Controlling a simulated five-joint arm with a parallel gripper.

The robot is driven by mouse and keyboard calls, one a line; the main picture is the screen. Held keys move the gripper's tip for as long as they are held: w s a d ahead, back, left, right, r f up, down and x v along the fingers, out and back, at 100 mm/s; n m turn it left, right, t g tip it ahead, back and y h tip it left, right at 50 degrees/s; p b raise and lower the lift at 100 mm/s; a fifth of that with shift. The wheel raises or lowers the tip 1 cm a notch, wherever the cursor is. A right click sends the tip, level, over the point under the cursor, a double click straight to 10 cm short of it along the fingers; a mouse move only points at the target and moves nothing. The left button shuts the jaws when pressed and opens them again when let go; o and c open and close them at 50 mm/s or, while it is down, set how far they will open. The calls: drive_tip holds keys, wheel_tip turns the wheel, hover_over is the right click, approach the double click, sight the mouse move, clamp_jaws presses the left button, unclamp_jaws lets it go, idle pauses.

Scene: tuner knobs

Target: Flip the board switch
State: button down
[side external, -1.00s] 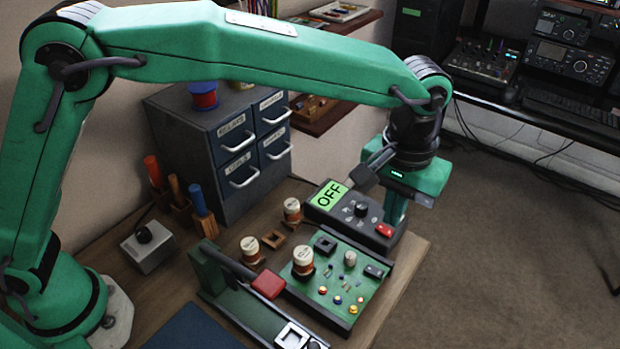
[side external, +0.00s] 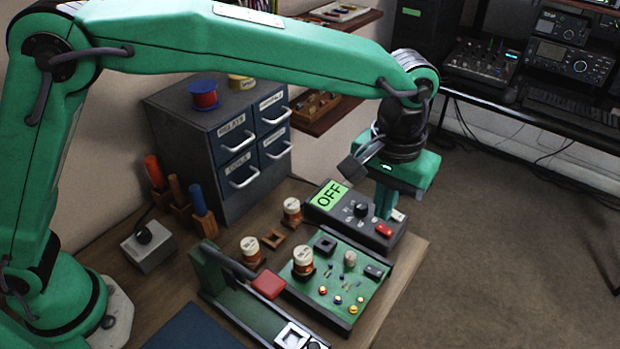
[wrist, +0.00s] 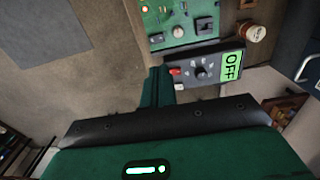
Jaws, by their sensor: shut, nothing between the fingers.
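The green circuit board (side external: 335,288) lies on the wooden bench, with a small dark switch (side external: 375,271) at its right corner. In the wrist view that switch (wrist: 157,38) shows at the board's lower left. A dark control box (side external: 325,215) stands behind the board, with a green display reading OFF (side external: 331,194), a black knob (side external: 361,210), a red control (side external: 384,230) and a white control (side external: 397,215). My gripper (side external: 384,214) is shut and empty, pointing down at the box's right part, near the red and white controls. I cannot tell whether its tips touch the box.
A red-tipped lever (side external: 268,284) is at the front left. A drawer cabinet (side external: 220,150) stands behind. The bench edge is close on the right.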

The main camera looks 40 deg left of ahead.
wheel_tip(320, 180, up, 14)
drive_tip(key=a, duration=0.2)
idle(0.7)
idle(0.3)
